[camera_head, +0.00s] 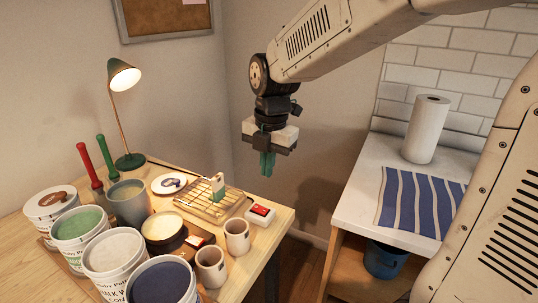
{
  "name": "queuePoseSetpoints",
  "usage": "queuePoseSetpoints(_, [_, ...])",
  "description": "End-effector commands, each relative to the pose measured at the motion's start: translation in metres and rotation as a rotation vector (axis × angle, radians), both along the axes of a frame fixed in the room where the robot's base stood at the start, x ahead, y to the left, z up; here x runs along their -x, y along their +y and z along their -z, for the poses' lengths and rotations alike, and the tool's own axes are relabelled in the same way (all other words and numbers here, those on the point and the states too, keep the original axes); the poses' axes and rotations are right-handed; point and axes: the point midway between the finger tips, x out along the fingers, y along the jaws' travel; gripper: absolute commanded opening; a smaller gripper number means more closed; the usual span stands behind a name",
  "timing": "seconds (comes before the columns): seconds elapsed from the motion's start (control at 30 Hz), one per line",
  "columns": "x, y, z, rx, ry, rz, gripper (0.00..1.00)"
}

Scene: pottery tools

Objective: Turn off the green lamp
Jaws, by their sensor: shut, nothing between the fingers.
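The green lamp (122,77) stands at the back left of the wooden table, and its bulb glows. Its thin stem rises from a round green base (130,161). A small white box with a red switch (261,213) sits at the table's right edge, and another small box with a red top (195,241) lies by the dark round dish; I cannot tell what either one controls. My gripper (267,167) is shut and empty, pointing down in the air to the right of the lamp, above and beyond the table's right edge.
A wire rack (208,203) with a small upright block, two mugs (237,237), a grey cup (128,203), red (88,163) and green handled tools and several glaze tubs (82,232) crowd the wooden table. At right, a white counter (375,165) bears a paper roll (426,130) and striped cloth (420,202).

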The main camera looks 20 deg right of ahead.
Motion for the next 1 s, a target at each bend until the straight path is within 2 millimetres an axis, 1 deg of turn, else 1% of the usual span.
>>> queuePoseSetpoints(0.03, [0.0,-0.001,-0.009,0.0,-0.004,0.0,0.0])
queuePoseSetpoints(0.1, [0.001,-0.001,-0.018,0.0,-0.004,0.0,0.0])
queuePoseSetpoints(0.2, [0.002,-0.002,-0.027,0.0,-0.001,0.0,0.0])
queuePoseSetpoints(0.3, [0.003,-0.002,-0.031,0.0,0.0,0.0,0.0])
queuePoseSetpoints(0.6, [0.003,-0.002,-0.031,-0.001,-0.001,0.0,0.0])
queuePoseSetpoints(0.73, [-0.01,0.005,-0.032,-0.022,-0.036,0.0,0.0])
queuePoseSetpoints(1.0, [-0.01,0.005,-0.03,-0.022,-0.036,0.0,0.0])
